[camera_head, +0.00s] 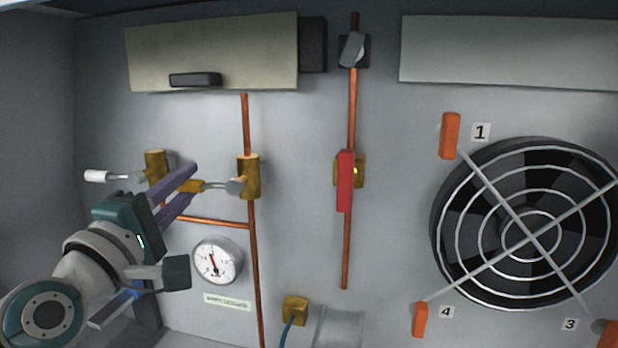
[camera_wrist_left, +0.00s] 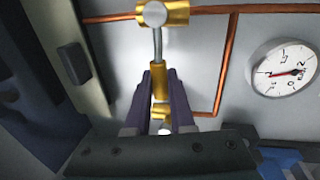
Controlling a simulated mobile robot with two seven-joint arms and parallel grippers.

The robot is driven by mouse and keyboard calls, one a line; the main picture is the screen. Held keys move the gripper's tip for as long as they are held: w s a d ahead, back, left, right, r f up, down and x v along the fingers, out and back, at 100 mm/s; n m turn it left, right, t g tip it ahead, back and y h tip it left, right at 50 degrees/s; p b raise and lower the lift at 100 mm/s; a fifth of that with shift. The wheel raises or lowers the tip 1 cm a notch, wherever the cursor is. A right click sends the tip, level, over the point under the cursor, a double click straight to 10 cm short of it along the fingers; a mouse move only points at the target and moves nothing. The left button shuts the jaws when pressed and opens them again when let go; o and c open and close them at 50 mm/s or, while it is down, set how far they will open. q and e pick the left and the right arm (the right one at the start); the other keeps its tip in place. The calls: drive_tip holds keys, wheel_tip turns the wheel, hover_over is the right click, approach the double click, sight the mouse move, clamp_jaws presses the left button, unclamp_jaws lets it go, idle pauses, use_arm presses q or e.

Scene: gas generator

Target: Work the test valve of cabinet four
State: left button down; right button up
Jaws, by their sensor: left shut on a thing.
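A brass valve (camera_head: 248,178) sits on a vertical copper pipe, with a grey lever that ends in a yellow handle (camera_head: 190,186) pointing left. My left gripper (camera_head: 187,187) has purple fingers and is shut on this yellow handle. In the left wrist view, the yellow handle (camera_wrist_left: 158,80) is between the two fingers (camera_wrist_left: 160,92), and the grey lever runs up to the brass valve body (camera_wrist_left: 176,14). A second brass valve (camera_head: 155,164) with a white-tipped lever (camera_head: 97,176) is to the left, apart from the fingers. I cannot tell which valve is labelled as the test valve.
A round pressure gauge (camera_head: 217,260) is below the valve, with a small label (camera_head: 227,302) under it. Copper pipes run close by. A red lever (camera_head: 345,181), a large fan (camera_head: 530,230) and orange clips (camera_head: 450,135) are to the right. A pale box (camera_head: 213,52) is above.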

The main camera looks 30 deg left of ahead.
use_arm(q)
drive_tip(key=shift+f, duration=0.15)
drive_tip(key=c, duration=0.8)
unclamp_jaws()
drive_tip(key=shift+o, duration=0.2)
drive_tip(key=shift+s, duration=0.1)
drive_tip(key=v, duration=0.9)
drive_tip(key=shift+s+p, duration=0.3)
drive_tip(key=shift+s, duration=0.05)
drive_tip(key=shift+d, duration=0.1)
